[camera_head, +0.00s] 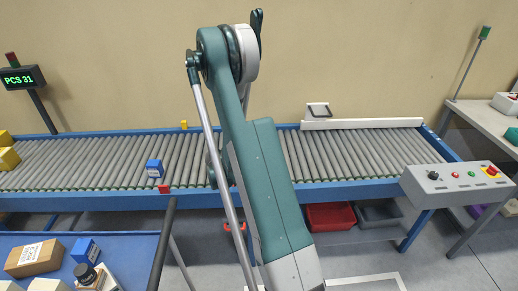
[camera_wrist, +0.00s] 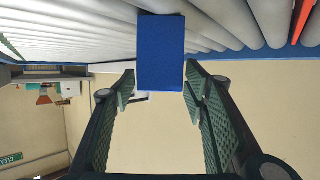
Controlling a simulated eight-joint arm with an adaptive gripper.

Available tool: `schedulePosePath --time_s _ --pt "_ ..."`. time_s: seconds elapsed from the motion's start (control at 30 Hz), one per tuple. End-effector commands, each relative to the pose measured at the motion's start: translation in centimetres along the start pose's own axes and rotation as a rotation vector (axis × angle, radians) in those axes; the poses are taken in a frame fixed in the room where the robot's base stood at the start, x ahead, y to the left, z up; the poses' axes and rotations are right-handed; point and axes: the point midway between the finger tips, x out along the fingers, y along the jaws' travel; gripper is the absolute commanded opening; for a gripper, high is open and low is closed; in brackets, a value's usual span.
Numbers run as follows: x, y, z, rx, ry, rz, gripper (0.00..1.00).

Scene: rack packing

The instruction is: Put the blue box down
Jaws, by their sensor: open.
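In the wrist view a plain blue box (camera_wrist: 161,48) sits against the grey rollers. My gripper (camera_wrist: 159,78) is open, with one finger on each side of the box's near end. A narrow gap shows at the left finger; the right fingertip is close to the box, and I cannot tell if it touches. Another blue box (camera_head: 86,251) is on the blue table at lower left. My gripper is hidden behind my arm there.
A brown carton (camera_head: 35,258) and a dark-capped jar (camera_head: 86,274) are on the blue table. Yellow boxes (camera_head: 7,158) are at the conveyor's left end. A control panel (camera_head: 457,182) stands at right. A red bin (camera_head: 330,216) is below the conveyor. Rollers right of my arm are clear.

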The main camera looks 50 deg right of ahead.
Motion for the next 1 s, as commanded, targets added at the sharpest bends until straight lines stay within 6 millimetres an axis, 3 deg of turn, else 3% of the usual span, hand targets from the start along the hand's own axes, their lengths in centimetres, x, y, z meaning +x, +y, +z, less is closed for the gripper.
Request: schedulePosePath --time_s 0.27,0.7,1.0 --pt "-0.1 0.0 -0.1 0.0 0.0 0.0 0.45" --pt "-5.8 0.1 0.0 -0.001 0.0 -0.002 0.45" --pt "-7.7 0.2 0.1 0.0 0.0 0.0 0.45"
